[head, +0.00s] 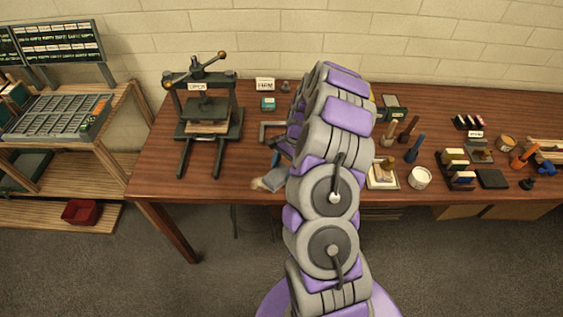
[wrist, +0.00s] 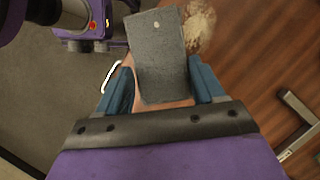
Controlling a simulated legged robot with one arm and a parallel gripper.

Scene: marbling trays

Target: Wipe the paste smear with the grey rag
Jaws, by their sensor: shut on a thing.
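The grey rag (wrist: 160,50) is a flat grey piece with a small pale spot near its far end. My gripper (wrist: 160,88) has its blue fingers on both sides of the rag and is shut on it. The paste smear (wrist: 199,27) is a rough beige patch on the brown tabletop, just right of the rag's far end. The rag may cover part of it. In the head view the rag (head: 273,180) is at the table's front edge, left of my arm. My arm hides much of the gripper there.
The wooden table (head: 160,168) has its front edge close to the rag. A dark press (head: 208,112) stands to the left. A metal corner piece (head: 268,131) lies behind the rag. A white tub (head: 420,178) and several tools stand right of my arm.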

